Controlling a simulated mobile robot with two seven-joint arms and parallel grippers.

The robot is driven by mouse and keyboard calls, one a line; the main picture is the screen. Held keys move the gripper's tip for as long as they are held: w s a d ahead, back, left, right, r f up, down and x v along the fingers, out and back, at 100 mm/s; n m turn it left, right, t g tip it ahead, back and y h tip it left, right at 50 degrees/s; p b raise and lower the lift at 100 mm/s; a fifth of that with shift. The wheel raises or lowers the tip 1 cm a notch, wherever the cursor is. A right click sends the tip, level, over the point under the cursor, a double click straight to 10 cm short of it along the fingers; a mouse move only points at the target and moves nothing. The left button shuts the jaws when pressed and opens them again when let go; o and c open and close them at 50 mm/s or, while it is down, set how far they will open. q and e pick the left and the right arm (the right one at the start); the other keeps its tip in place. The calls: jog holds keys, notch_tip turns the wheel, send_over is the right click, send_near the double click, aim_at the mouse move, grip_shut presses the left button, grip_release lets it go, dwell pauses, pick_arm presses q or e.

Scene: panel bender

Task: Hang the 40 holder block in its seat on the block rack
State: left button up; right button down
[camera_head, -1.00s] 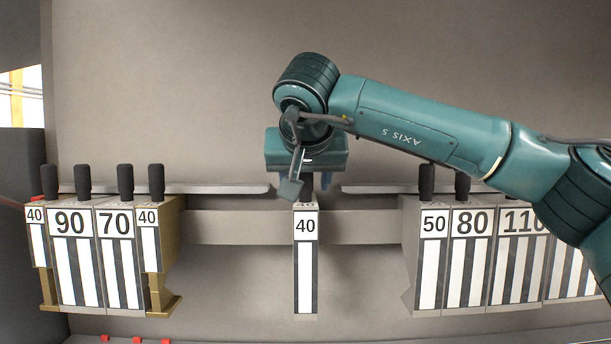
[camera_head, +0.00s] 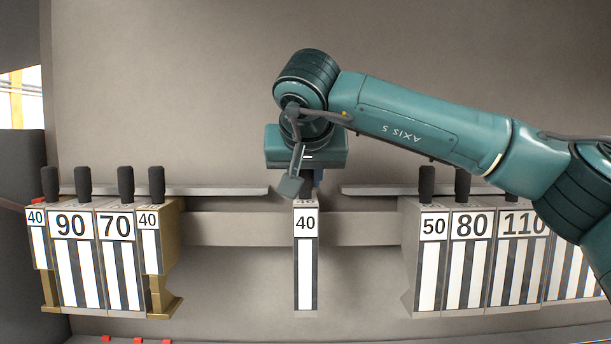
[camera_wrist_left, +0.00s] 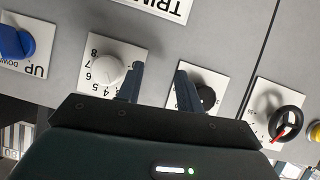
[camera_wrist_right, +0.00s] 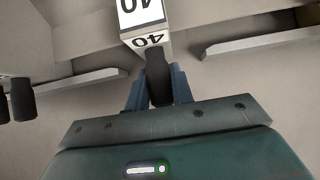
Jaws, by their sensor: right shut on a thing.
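The 40 holder block (camera_head: 306,268) is narrow, with a white 40 label and dark stripes. It hangs upright at the middle of the block rack (camera_head: 240,228), in front of its rail. My right gripper (camera_head: 307,182) is shut on the block's black handle, which shows between the blue fingers (camera_wrist_right: 158,85) in the right wrist view. The block's top with its 40 label (camera_wrist_right: 150,40) shows there too. Whether the block's back touches the rail is hidden. My left gripper (camera_wrist_left: 160,82) is open and empty, before a control panel, and is out of the head view.
On the left of the rack hang blocks 40, 90 (camera_head: 75,260), 70 and another 40 with a brass-coloured side (camera_head: 165,250). On the right hang blocks 50 (camera_head: 432,262), 80, 110 and more, partly behind my arm. Free rail lies on both sides of the held block.

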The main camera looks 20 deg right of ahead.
jog(key=shift+r+p, duration=1.5)
jog(key=shift+r, duration=0.15)
jog(key=shift+s+a+f, duration=0.1)
jog(key=shift+s, duration=0.15)
jog(key=shift+s+a+b, duration=0.25)
jog(key=shift+s+b, duration=0.45)
jog(key=shift+s, duration=0.35)
jog(key=shift+s+a+b, duration=0.25)
jog(key=shift+s+b, duration=0.05)
jog(key=shift+s, duration=0.65)
jog(key=shift+s+a+b, duration=0.25)
jog(key=shift+s+a, duration=0.05)
jog(key=shift+s, duration=0.6)
jog(key=shift+s+a+b, duration=0.25)
jog(key=shift+s+b, duration=0.05)
jog(key=shift+s, duration=0.65)
